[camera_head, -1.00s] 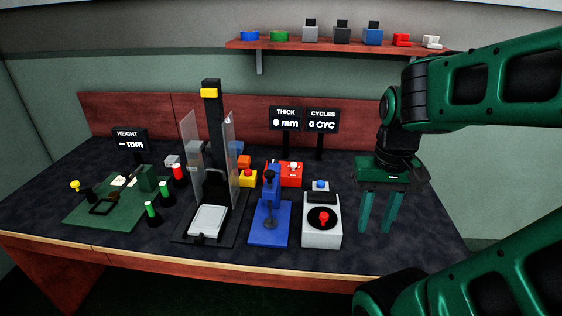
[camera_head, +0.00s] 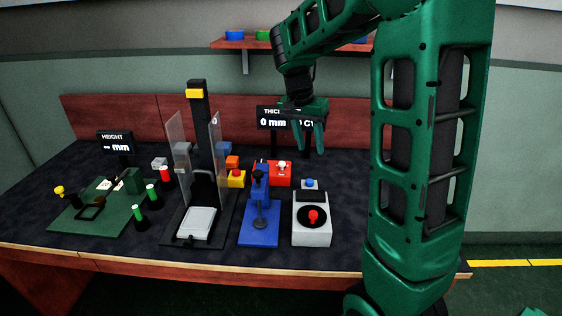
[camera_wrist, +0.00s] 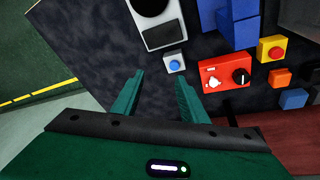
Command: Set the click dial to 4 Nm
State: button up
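A red box (camera_head: 272,174) stands at the back of the bench, right of centre. In the wrist view the red box (camera_wrist: 223,66) carries a round black dial (camera_wrist: 241,76) with a light mark and a white lever-like part (camera_wrist: 212,81). The dial's scale is too small to read, and I cannot tell for sure that this is the click dial. My gripper (camera_head: 309,140) is open and empty, high above the bench in front of the displays. In the wrist view my gripper (camera_wrist: 160,78) has its fingers apart, left of the red box, touching nothing.
A grey unit (camera_head: 312,235) with a red knob on a black disc stands near the front. A blue press (camera_head: 259,236) and a tall black column (camera_head: 198,130) with clear guards stand left. My arm partly covers the thickness display (camera_head: 270,118) and the cycles display beside it.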

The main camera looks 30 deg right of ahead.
aim_at(282, 163)
jog(key=w+a+f+m+h, duration=0.1)
jog(key=w+a+f+m, duration=0.15)
jog(key=w, duration=0.65)
jog(key=w+a+f+m, duration=0.1)
jog(key=w+f, duration=0.3)
jog(key=w, duration=0.4)
jog(key=shift+t, duration=0.3)
jog(key=x, duration=1)
jog(key=shift+d+f, duration=0.15)
jog(key=shift+d, duration=0.1)
jog(key=shift+c, duration=0.6)
